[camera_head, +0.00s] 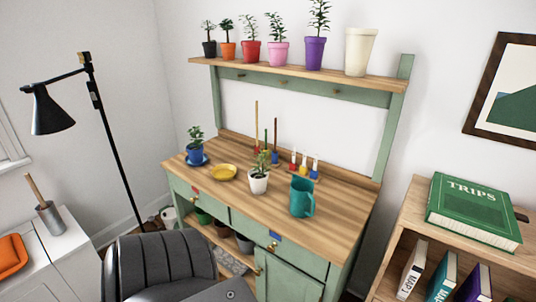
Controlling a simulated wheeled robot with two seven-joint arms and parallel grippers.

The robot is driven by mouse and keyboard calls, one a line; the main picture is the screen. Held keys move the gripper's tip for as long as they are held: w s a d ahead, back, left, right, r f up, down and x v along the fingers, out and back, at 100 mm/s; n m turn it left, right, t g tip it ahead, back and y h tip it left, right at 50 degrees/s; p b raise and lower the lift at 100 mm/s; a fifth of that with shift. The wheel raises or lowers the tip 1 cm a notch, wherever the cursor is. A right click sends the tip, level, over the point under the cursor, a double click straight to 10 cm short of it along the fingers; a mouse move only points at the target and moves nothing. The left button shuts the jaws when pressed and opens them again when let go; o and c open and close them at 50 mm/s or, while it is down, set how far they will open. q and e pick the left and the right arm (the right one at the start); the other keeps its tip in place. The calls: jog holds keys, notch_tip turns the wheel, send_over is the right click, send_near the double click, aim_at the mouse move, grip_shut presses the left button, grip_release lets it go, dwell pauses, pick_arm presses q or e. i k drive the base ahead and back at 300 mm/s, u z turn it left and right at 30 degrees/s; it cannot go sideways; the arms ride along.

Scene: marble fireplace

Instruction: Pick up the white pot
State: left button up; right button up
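A small white pot (259,183) with a leafy green plant stands upright on the wooden top of the green potting bench (325,225), near the middle of its front part. A larger, empty-looking cream-white pot (359,52) stands at the right end of the bench's upper shelf (300,72). Neither of my grippers shows in the head view, so nothing is seen touching either pot.
A teal watering jug (301,197) stands right of the small white pot, and a yellow dish (223,172) lies left of it. A blue pot (195,152) is farther left. A dark grey chair (165,262) blocks the bench's front left. A bookcase (420,215) stands at right.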

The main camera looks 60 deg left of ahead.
aim_at(258, 176)
jog(key=i, duration=0.9)
jog(key=u, duration=1.6)
